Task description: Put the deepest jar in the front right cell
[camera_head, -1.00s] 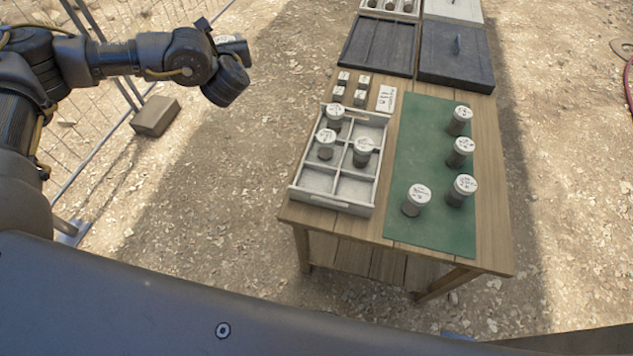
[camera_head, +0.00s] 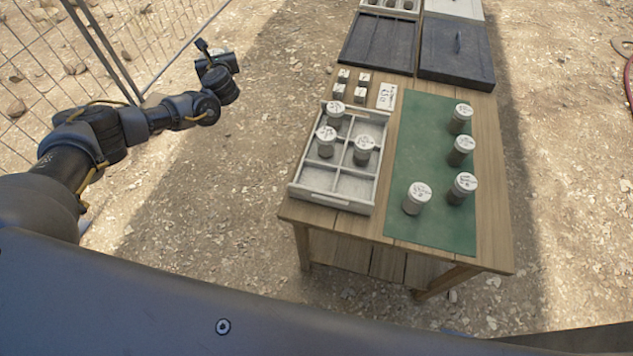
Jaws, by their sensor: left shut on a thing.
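A pale grey wooden tray (camera_head: 331,201) with two columns of cells stands on the table's left side. White-lided jars stand in its back left (camera_head: 335,114), middle left (camera_head: 326,143) and middle right (camera_head: 364,150) cells. The front right cell (camera_head: 355,188) is empty, as are the front left and back right. Several more jars stand on the green mat (camera_head: 420,140), one at its front left (camera_head: 417,198). Lid writing is too small to read. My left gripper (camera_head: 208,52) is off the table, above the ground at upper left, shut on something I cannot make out. My right gripper is out of view.
A wire fence (camera_head: 120,40) stands at left. Ground between my left arm and the table is clear.

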